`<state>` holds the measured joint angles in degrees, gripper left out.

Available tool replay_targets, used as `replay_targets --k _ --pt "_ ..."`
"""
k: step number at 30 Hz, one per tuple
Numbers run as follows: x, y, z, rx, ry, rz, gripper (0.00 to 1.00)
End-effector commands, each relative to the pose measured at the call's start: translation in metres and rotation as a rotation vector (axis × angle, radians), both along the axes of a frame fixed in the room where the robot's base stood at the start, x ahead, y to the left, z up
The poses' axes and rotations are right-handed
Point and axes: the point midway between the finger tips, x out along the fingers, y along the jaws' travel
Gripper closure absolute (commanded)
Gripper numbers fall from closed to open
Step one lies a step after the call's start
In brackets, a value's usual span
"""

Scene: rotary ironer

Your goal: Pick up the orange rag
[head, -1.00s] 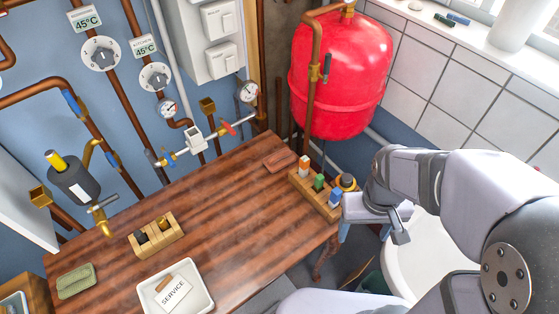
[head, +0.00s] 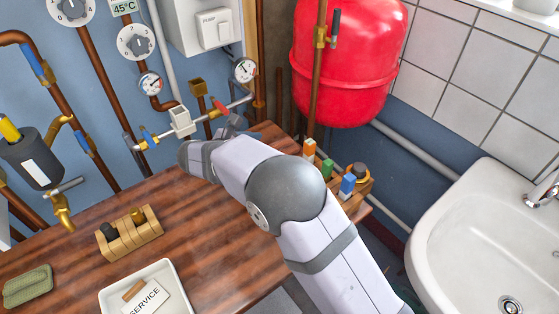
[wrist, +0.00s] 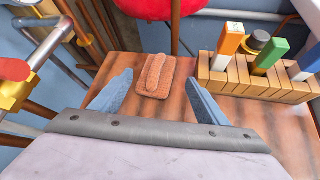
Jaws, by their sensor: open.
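The orange rag (wrist: 150,82) lies folded on the wooden table, near its far edge in the wrist view. A narrow roll or fold runs along its top. My gripper (wrist: 158,78) is open and empty, with its two blue-grey fingers pointing toward the rag. The rag shows between the fingertips in the picture, and I cannot tell how high they are above it. In the head view my arm hides the rag, and my gripper is mostly hidden near the valve pipe.
A wooden block rack (wrist: 262,88) with orange, green and blue pieces stands right of the rag. A pipe with a red-handled valve (head: 217,103) runs behind the table. A red tank (head: 345,60) is beyond.

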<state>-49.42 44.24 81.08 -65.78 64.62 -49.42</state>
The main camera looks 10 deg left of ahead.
Motion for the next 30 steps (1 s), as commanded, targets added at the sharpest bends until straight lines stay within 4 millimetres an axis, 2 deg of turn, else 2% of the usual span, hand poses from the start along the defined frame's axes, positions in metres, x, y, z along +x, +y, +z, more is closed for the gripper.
replay_targets --k 1,9,30 --pt "0.003 0.002 -0.009 -0.056 0.007 0.023 0.32" --pt "0.01 0.0 -0.012 -0.214 0.038 0.078 0.32" --pt "0.032 -0.015 -0.026 -0.217 0.041 0.078 0.32"
